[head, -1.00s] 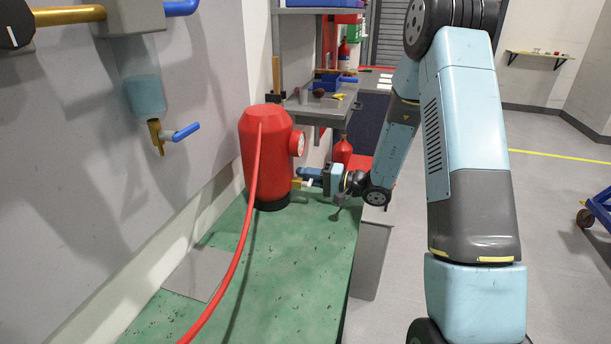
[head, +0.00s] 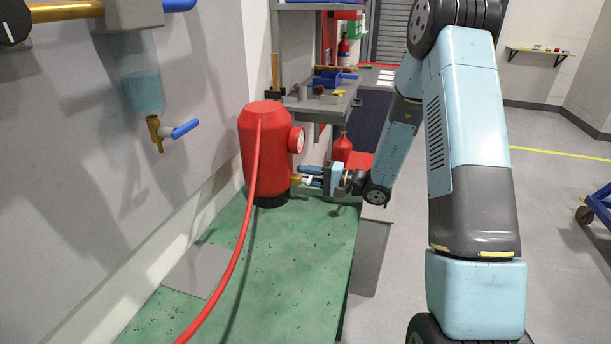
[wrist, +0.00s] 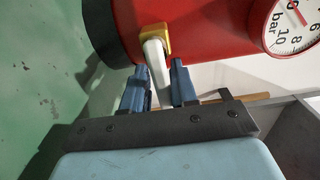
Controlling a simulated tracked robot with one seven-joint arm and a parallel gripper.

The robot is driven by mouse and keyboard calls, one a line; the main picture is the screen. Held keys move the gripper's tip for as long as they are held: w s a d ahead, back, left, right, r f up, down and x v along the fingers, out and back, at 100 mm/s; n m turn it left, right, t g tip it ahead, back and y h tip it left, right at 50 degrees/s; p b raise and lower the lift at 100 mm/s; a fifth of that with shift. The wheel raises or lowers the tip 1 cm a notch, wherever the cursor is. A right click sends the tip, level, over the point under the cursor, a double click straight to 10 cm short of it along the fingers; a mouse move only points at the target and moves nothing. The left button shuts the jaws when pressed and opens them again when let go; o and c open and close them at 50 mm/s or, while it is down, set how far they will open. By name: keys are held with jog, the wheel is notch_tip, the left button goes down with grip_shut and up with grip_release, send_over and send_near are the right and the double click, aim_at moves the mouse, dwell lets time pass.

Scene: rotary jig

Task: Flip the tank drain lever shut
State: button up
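In the head view the valve (head: 296,181) and lever are small. My gripper (wrist: 159,75) is open, with one blue finger on each side of the lever and its free end between them. I cannot tell whether either finger touches it. My gripper also shows in the head view (head: 312,176).
A pressure gauge (wrist: 291,22) sticks out from the tank above the valve. A red hose (head: 246,215) runs down from the tank top to the front. A grey bench (head: 322,103) stands behind. A sight tank with a blue-handled tap (head: 184,129) hangs on the left wall.

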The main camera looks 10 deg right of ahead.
dwell(0.3)
jog(key=v, duration=1.3)
jog(key=shift+s+d, duration=0.15)
jog(key=shift+d, duration=0.2)
